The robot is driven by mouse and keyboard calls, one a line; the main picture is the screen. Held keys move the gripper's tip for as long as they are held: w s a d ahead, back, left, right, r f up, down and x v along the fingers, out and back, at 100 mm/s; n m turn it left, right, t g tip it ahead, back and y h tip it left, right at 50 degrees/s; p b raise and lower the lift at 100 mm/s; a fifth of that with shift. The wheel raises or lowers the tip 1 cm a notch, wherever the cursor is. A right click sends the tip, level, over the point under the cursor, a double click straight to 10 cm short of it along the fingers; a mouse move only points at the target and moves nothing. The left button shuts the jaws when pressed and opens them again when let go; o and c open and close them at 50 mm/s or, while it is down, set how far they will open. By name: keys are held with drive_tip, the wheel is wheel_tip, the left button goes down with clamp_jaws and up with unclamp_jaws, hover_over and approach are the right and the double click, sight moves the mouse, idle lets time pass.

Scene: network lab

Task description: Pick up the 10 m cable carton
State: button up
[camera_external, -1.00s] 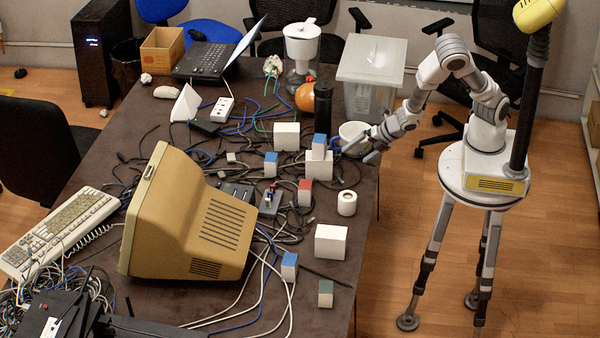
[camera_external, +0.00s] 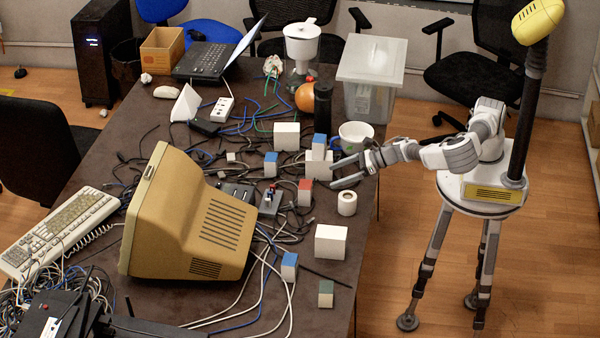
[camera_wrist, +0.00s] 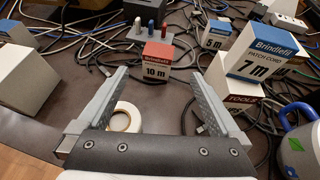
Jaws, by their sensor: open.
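The 10 m carton (camera_wrist: 157,60) is a small box with a red top and a pale front marked "10 m". In the wrist view it stands upright just beyond and between my fingertips. In the external view the carton (camera_external: 305,194) is on the table, left of my gripper (camera_external: 334,174). My gripper (camera_wrist: 158,80) is open and empty, low over the table, with the carton ahead of its fingers and apart from them.
A white tape roll (camera_wrist: 121,118) lies near my left finger. The blue-topped 7 m carton (camera_wrist: 254,55) sits on a TOOLS box (camera_wrist: 234,93) at right; a 5 m carton (camera_wrist: 215,33) is behind. A white box (camera_wrist: 27,80) stands left. Loose cables surround them.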

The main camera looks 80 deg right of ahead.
sight(305, 193)
drive_tip(key=x, duration=0.8)
drive_tip(key=shift+w+a+f+b, duration=0.1)
drive_tip(key=shift+w+f+b, duration=0.1)
drive_tip(key=shift+w+b, duration=0.15)
drive_tip(key=shift+x, duration=2.9)
